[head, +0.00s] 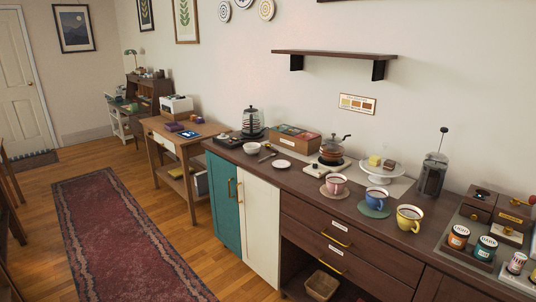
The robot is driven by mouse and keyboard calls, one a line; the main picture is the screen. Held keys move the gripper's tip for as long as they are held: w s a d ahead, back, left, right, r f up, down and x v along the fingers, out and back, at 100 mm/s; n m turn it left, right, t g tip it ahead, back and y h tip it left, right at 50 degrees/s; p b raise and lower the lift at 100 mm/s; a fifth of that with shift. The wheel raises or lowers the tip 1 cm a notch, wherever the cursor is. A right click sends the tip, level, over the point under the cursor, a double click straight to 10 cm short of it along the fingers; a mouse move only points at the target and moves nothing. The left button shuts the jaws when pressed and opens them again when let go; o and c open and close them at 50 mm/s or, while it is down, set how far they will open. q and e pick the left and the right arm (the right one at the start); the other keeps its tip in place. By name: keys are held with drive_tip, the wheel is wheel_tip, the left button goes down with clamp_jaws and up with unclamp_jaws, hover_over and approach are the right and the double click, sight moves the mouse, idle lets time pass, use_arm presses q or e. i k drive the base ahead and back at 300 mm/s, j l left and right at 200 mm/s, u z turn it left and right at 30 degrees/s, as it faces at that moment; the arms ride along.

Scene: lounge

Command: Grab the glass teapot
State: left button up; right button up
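A small glass teapot (332,150) with reddish-brown contents, a dark lid and a side handle stands upright on the dark wooden counter (300,178). It appears to rest on a low stand over a light board (326,169). A taller glass kettle (252,122) with a black handle and base stands further left on the same counter. Neither of my grippers shows in the head view.
A wooden box of packets (294,138) stands just left of the teapot. A pink cup (335,186), blue cup (376,197) and yellow cup (409,217) stand nearer. A cake stand (377,177) and French press (431,174) stand right. A shelf (335,54) hangs above. Open floor lies left.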

sight(330, 152)
drive_tip(key=i+j+u, duration=0.15)
drive_tip(key=i+u, duration=0.3)
drive_tip(key=i, duration=0.25)
drive_tip(key=i+l+u, duration=0.1)
drive_tip(key=i+u, duration=0.3)
drive_tip(key=i, duration=0.3)
drive_tip(key=i+j+z, duration=0.1)
drive_tip(key=i+z, duration=0.3)
drive_tip(key=i, duration=0.15)
drive_tip(key=i+j+z, duration=0.4)
drive_tip(key=i, duration=0.15)
drive_tip(key=i+j+z, duration=0.45)
drive_tip(key=i+l, duration=0.1)
